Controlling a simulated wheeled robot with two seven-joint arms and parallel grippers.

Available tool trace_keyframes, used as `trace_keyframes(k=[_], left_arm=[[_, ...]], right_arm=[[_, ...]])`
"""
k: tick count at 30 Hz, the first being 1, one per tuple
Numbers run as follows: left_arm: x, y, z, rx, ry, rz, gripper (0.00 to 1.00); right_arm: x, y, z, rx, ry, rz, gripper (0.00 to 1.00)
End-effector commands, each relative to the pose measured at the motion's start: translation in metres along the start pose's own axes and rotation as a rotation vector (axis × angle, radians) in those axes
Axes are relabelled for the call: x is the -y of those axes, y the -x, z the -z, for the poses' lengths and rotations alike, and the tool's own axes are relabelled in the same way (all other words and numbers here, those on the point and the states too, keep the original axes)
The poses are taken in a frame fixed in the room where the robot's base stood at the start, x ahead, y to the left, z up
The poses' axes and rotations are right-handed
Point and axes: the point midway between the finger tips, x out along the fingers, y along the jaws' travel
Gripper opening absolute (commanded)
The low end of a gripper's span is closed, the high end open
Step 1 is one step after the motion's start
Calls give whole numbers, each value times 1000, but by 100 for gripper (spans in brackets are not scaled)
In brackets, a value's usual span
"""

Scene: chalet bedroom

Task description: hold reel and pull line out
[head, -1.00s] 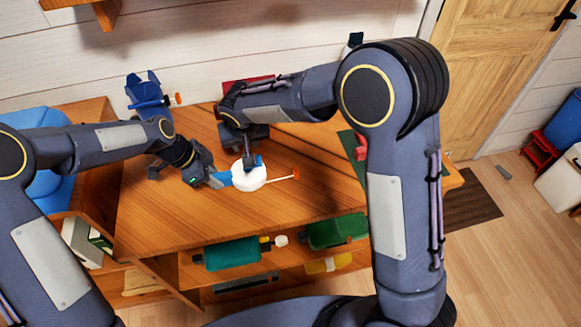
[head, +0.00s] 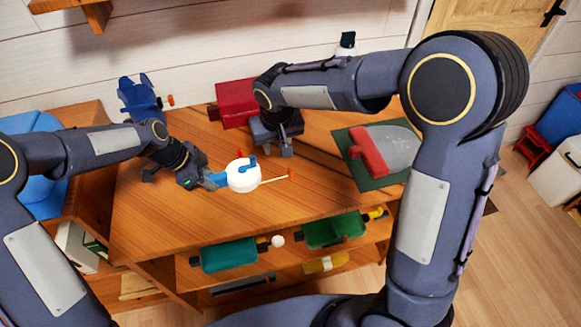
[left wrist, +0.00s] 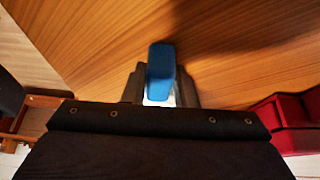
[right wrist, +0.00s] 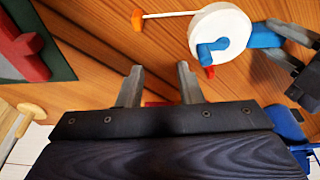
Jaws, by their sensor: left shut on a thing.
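The reel is a white drum (head: 243,180) with a blue handle (left wrist: 160,70), a blue crank (right wrist: 212,52) and a red knob (right wrist: 210,72). A pale line runs from it to an orange end piece (head: 291,174), which also shows in the right wrist view (right wrist: 137,22). My left gripper (head: 206,180) is shut on the blue handle and holds the reel above the table. My right gripper (right wrist: 160,75) is open and empty, apart from the reel. In the head view it is above and right of the drum (head: 287,152).
The wooden table (head: 150,215) has free room around the reel. A red box (head: 235,100) and a blue stand (head: 138,95) are at the back. A green board with a red-handled grey tool (head: 395,148) lies right. Green bins (head: 230,255) sit on the shelf below.

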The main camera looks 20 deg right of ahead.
Motion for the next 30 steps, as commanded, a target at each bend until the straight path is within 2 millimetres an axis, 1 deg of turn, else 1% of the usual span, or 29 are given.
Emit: trace_keyframes(k=[1,3,6,10,14,24,30], left_arm=[[0,0,0,0,0,0,5],[0,0,0,0,0,0,5],[0,0,0,0,0,0,5],[0,0,0,0,-1,0,5],[0,0,0,0,-1,0,5],[0,0,0,0,0,0,5],[0,0,0,0,0,0,5]], right_arm=[[-11,6,-8,22,-5,5,33],[-21,12,-19,51,0,13,33],[-29,17,-28,78,5,21,33],[-32,11,-32,90,8,24,33],[-31,-4,-34,90,8,23,33],[-30,-53,-38,89,7,22,33],[-29,-73,-39,88,7,23,33]])
